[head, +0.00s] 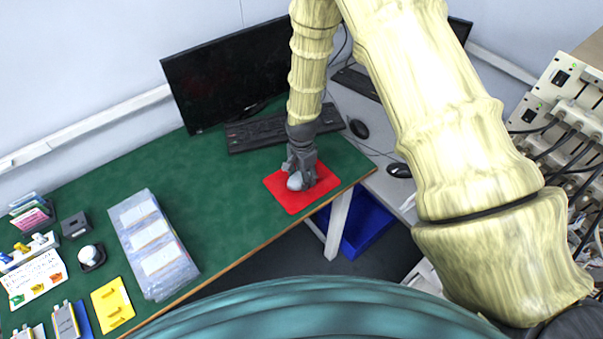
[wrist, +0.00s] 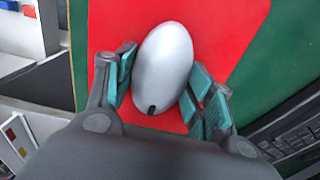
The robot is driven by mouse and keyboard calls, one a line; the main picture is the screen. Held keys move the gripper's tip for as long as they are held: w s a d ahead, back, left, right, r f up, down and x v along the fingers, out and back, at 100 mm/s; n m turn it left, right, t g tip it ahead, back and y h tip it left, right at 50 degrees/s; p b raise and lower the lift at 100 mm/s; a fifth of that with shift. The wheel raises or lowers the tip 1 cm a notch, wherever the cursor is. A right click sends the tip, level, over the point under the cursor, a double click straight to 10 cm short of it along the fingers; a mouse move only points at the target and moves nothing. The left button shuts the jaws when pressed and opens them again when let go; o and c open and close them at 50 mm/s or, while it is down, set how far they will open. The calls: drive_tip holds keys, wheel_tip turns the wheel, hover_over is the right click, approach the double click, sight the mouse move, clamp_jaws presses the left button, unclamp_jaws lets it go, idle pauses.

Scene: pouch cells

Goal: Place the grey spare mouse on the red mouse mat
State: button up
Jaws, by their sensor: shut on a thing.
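The grey spare mouse (wrist: 163,65) sits between the finger pads of my gripper (wrist: 163,88) in the wrist view. It lies over the red mouse mat (wrist: 112,22). In the head view the mouse (head: 295,181) shows beside the fingers of my gripper (head: 301,176), over the middle of the red mat (head: 290,202). My gripper points down and is shut on the mouse. Whether the mouse touches the mat or is slightly above it, I cannot tell.
A keyboard (head: 262,133) and a monitor (head: 225,75) stand behind the mat. A black mouse (head: 358,128) lies on the grey desk to the right. Bagged pouch cells (head: 125,213) lie to the left. The green table's front edge is close to the mat.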

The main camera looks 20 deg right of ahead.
drive_tip(key=shift+f, duration=0.1)
drive_tip(key=o, duration=1)
drive_tip(key=shift+o, duration=0.2)
wheel_tip(320, 180, up, 12)
drive_tip(key=b, duration=0.4)
idle(0.4)
